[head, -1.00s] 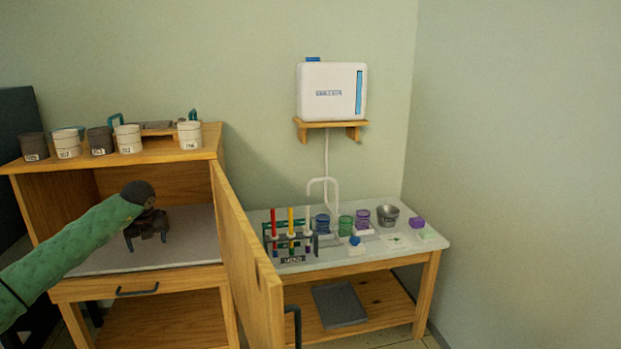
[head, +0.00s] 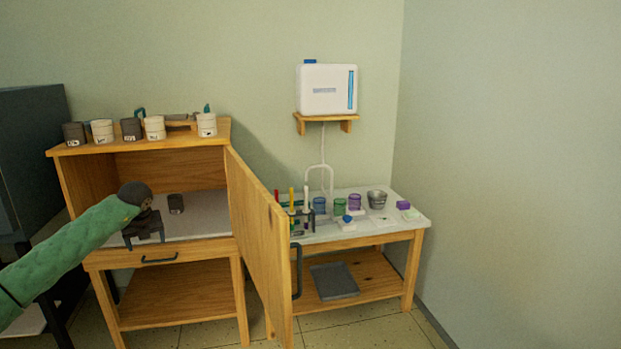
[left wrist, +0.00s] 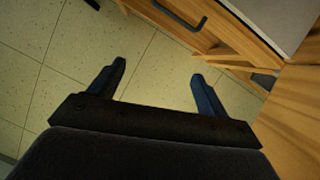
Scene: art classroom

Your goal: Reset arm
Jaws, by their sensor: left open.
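My left arm in its green sleeve comes in from the left in the head view. My left gripper (head: 143,232) is in front of the open wooden cabinet (head: 160,255), near the front edge of its shelf. In the left wrist view the left gripper (left wrist: 158,88) has its two fingers wide apart with nothing between them, above the tiled floor. A small dark cup (head: 176,204) stands on the cabinet shelf, behind and to the right of the gripper, apart from it. My right gripper is in neither view.
The cabinet door (head: 258,240) stands open to the right of the gripper. Several labelled pots, including a white one (head: 206,125), line the cabinet top. A table (head: 380,228) with tubes and cups stands beyond the door. Floor (left wrist: 150,65) is clear below the gripper.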

